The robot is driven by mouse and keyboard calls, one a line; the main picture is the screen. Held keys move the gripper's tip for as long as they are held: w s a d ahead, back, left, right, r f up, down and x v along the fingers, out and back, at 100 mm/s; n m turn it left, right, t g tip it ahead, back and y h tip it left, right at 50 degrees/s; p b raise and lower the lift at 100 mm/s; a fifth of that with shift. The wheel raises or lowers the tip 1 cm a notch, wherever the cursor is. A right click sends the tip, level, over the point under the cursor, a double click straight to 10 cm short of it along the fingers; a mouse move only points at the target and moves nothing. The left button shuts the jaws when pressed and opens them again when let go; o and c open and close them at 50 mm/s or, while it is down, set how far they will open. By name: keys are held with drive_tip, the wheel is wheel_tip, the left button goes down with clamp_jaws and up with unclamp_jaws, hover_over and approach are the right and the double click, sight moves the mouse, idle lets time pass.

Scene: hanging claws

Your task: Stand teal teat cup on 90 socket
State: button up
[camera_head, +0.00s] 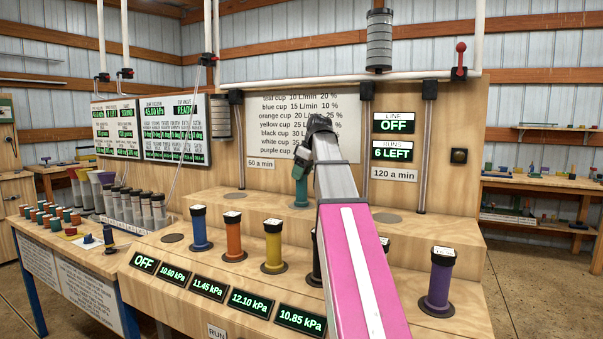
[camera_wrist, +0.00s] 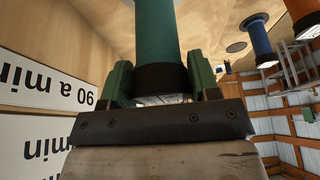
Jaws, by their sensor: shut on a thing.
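The teal teat cup (camera_head: 300,190) is upright over the upper step, its lower end at a dark round socket. I cannot tell whether it rests there or hovers slightly. My gripper (camera_head: 304,153) is shut on its dark top end from above. In the wrist view, the teal cup (camera_wrist: 157,35) is between the green fingers of my gripper (camera_wrist: 160,85), and its lower end is out of frame. The 90 a min label (camera_wrist: 55,88) shows upside down beside it in the wrist view; my arm hides it in the head view.
The 60 a min socket (camera_head: 236,195) and 120 a min socket (camera_head: 387,218) are empty. Blue (camera_head: 200,230), orange (camera_head: 234,240), yellow (camera_head: 273,248) and purple (camera_head: 439,285) cups stand on the lower step. The front left socket (camera_head: 173,238) is empty. My arm hides part of this row.

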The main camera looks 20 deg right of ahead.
drive_tip(key=shift+f, duration=0.35)
drive_tip(key=o, duration=1.6)
drive_tip(key=shift+o, duration=0.2)
wheel_tip(320, 180, up, 9)
drive_tip(key=shift+w+r, duration=0.1)
drive_tip(key=shift+r, duration=0.45)
